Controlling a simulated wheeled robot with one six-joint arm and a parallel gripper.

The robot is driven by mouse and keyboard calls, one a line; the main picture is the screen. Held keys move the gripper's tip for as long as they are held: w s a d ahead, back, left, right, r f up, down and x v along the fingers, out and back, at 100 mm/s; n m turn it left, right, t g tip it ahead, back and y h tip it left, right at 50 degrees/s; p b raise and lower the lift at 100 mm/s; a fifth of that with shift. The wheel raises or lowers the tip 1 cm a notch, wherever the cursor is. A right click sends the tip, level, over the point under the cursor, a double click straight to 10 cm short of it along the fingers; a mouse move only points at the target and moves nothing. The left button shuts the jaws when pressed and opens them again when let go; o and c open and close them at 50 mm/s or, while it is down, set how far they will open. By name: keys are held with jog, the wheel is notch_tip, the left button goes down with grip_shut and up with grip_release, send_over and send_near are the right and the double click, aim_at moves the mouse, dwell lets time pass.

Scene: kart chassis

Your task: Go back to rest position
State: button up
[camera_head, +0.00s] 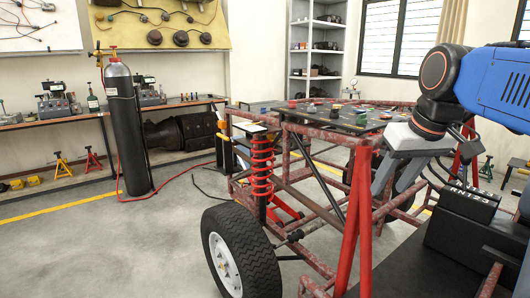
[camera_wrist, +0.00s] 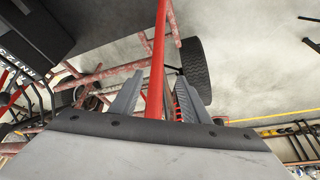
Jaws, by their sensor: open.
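My gripper (camera_head: 394,183) hangs at the right in the head view, below my blue arm and over the kart chassis (camera_head: 305,178). In the wrist view, the two grey fingers of my gripper (camera_wrist: 157,92) stand well apart with nothing gripped. A red chassis tube (camera_wrist: 158,62) shows in the gap between them. I cannot tell whether the tube lies between the fingers or beyond them. The chassis is a rusty red tube frame with a red coil spring (camera_head: 262,172) and a black tyre (camera_head: 240,255).
A tabletop with small parts (camera_head: 340,115) sits on the frame beside my arm. A black box (camera_head: 466,207) is at the right. A black gas cylinder (camera_head: 127,125) and a workbench (camera_head: 60,117) stand at the left. The grey floor at front left (camera_head: 110,250) is clear.

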jog(key=s+f, duration=0.7)
jog(key=f, duration=0.4)
jog(key=s+d+f+m, duration=0.1)
jog(key=s+f, duration=0.6)
jog(key=f, duration=0.4)
jog(key=shift+d+m+h, duration=0.15)
jog(key=shift+m+h, duration=0.15)
jog(key=shift+h, duration=0.1)
jog(key=shift+r, duration=0.1)
jog(key=shift+c, duration=0.7)
